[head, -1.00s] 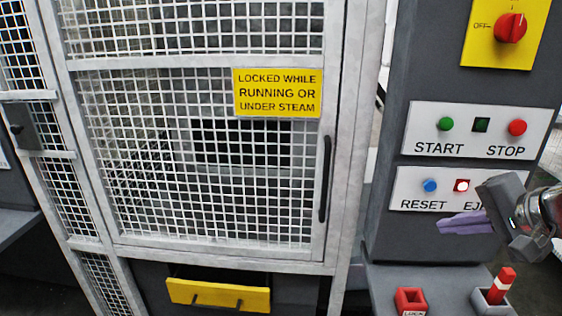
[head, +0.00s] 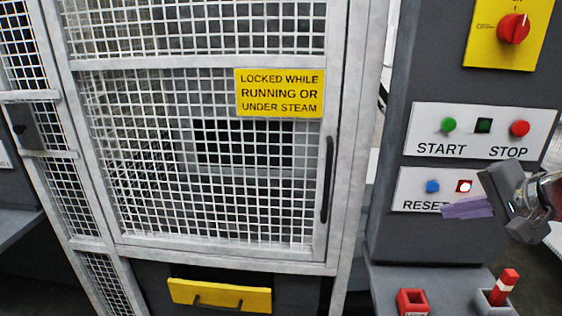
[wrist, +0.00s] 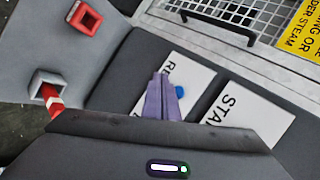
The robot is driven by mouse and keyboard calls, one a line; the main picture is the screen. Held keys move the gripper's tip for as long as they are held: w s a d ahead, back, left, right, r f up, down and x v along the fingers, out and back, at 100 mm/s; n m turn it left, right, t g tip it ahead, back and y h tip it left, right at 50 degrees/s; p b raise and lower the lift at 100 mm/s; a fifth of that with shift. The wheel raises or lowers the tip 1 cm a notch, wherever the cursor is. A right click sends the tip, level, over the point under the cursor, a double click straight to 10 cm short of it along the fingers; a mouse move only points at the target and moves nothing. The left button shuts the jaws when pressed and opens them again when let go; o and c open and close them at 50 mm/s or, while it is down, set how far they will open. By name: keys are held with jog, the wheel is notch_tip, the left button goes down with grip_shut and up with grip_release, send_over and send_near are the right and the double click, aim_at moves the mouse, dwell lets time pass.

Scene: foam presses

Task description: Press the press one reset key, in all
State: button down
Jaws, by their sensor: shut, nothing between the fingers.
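The blue reset key (head: 432,186) is a round button on a white plate (head: 409,181) on the dark press column, above the RESET lettering. My gripper (head: 444,212) has purple fingers, shut and empty. In the head view the fingers cover part of the RESET and EJECT lettering, just below and right of the key. In the wrist view the shut fingers (wrist: 163,84) lie beside the key. I cannot tell whether they touch the plate.
Green start (head: 449,125) and red stop (head: 520,128) buttons are above. A red-on-yellow rotary switch (head: 513,28) is higher. A red socket (head: 412,301) and red-white peg (head: 503,285) are below. A mesh door stands left.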

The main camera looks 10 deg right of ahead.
jog(key=shift+w+d, duration=0.25)
jog(key=shift+w, duration=0.6)
jog(key=shift+w+d, duration=0.25)
jog(key=shift+w, duration=0.6)
jog(key=shift+w+d, duration=0.25)
jog(key=shift+w, duration=0.6)
jog(key=shift+w, duration=0.1)
jog(key=shift+w+d, duration=0.15)
jog(key=shift+w, duration=0.1)
jog(key=shift+w+d, duration=0.1)
jog(key=shift+w, duration=0.3)
dwell(1.0)
jog(key=shift+s, duration=0.1)
jog(key=shift+s+a, duration=0.25)
jog(key=shift+s, duration=0.45)
dwell(0.3)
jog(key=s, duration=0.2)
jog(key=s+a, duration=0.1)
jog(key=s, duration=0.1)
jog(key=shift+s+a, duration=0.2)
jog(key=shift+s, duration=0.2)
